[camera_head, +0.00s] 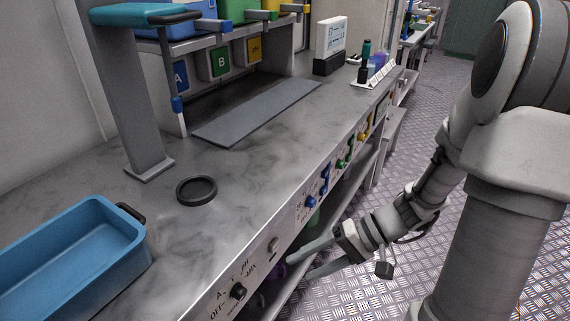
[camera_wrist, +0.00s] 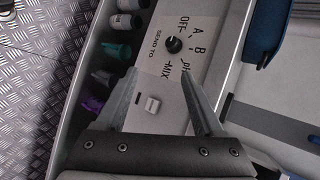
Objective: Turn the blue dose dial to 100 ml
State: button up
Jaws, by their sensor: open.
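The blue dose dial (camera_head: 310,201) sits on the front panel of the bench in the head view, close beside another blue control (camera_head: 324,172). Its scale is too small to read. My gripper (camera_head: 298,267) is open and empty, in front of the panel, below and left of the blue dial and apart from it. In the wrist view my gripper (camera_wrist: 158,68) has its fingers spread over the panel, with a pale switch (camera_wrist: 152,104) between them. The blue dial does not show in the wrist view.
A black selector knob (camera_wrist: 173,44), marked OFF, A, B, pH and MIX, is on the panel; it also shows in the head view (camera_head: 238,291). Green (camera_head: 344,163) and yellow controls sit farther along. Bottles (camera_wrist: 118,50) stand on the shelf below. A blue tray (camera_head: 105,265) rests on the bench.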

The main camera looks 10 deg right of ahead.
jog(key=w+d+f+m+t+y, duration=0.2)
jog(key=w+d+f+m+t, duration=0.15)
jog(key=d+t, duration=0.3)
jog(key=m+t+h, duration=0.6)
jog(key=m+t, duration=0.1)
jog(key=t, duration=0.2)
send_near(314, 204)
jog(key=b+x, duration=0.3)
jog(key=x, duration=0.5)
jog(key=shift+w+f, duration=0.1)
jog(key=shift+w, duration=0.15)
grip_shut()
